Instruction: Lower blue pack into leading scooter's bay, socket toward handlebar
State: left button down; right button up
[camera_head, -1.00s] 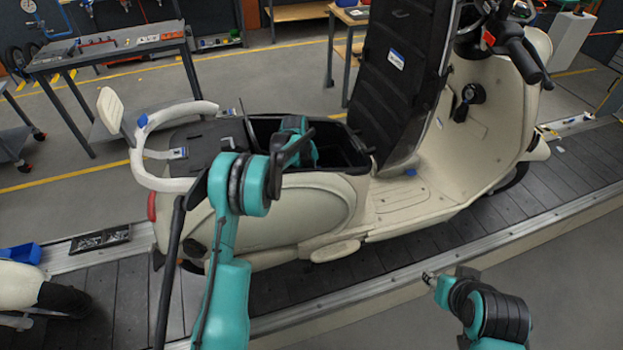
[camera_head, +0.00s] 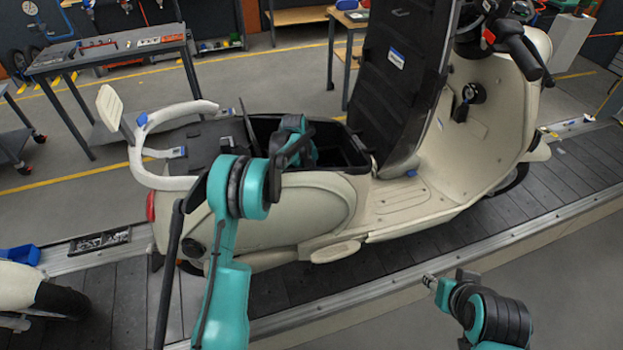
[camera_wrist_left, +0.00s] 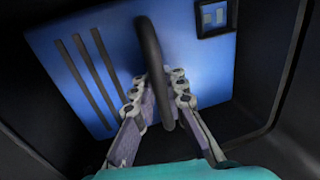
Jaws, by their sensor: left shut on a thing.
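The leading scooter (camera_head: 310,205) is cream, with its dark seat (camera_head: 395,85) raised and its black bay (camera_head: 345,140) open. My left arm reaches into this bay; its gripper is hidden in the head view. In the left wrist view the left gripper (camera_wrist_left: 158,95) is shut on the black handle of the blue pack (camera_wrist_left: 95,60). The pack is among dark bay walls and looks turned relative to them. Its socket (camera_wrist_left: 215,17) is at the upper right; I cannot tell whether the pack touches the floor. My right gripper (camera_head: 430,281) is over the conveyor's near edge, away from the scooter.
The scooter stands on the slat conveyor (camera_head: 365,268). A white rear rail (camera_head: 165,180) curves beside the bay. A second scooter (camera_head: 15,285) is partly visible at the left. The handlebar (camera_head: 525,55) is at the right. A grey workbench (camera_head: 105,57) stands behind.

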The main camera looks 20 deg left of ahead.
pick_arm(q)
jog(key=shift+s+d+f, duration=0.1)
jog(key=shift+d+f, duration=0.05)
jog(key=shift+f, duration=0.45)
jog(key=shift+s+d+f, duration=0.1)
jog(key=shift+d+f, duration=0.05)
jog(key=shift+f, duration=0.45)
pick_arm(e)
jog(key=shift+f, duration=0.35)
pick_arm(q)
jog(key=c, duration=1.5)
grip_release()
jog(key=shift+a+r, duration=0.1)
jog(key=shift+r, duration=0.35)
jog(key=v, duration=0.9)
jog(key=shift+w+a+r, duration=0.1)
jog(key=shift+w+r, duration=0.15)
pick_arm(e)
jog(key=shift+w+r, duration=0.1)
jog(key=shift+r, duration=0.1)
pick_arm(q)
jog(key=shift+p, duration=0.3)
pick_arm(e)
jog(key=shift+a, duration=0.1)
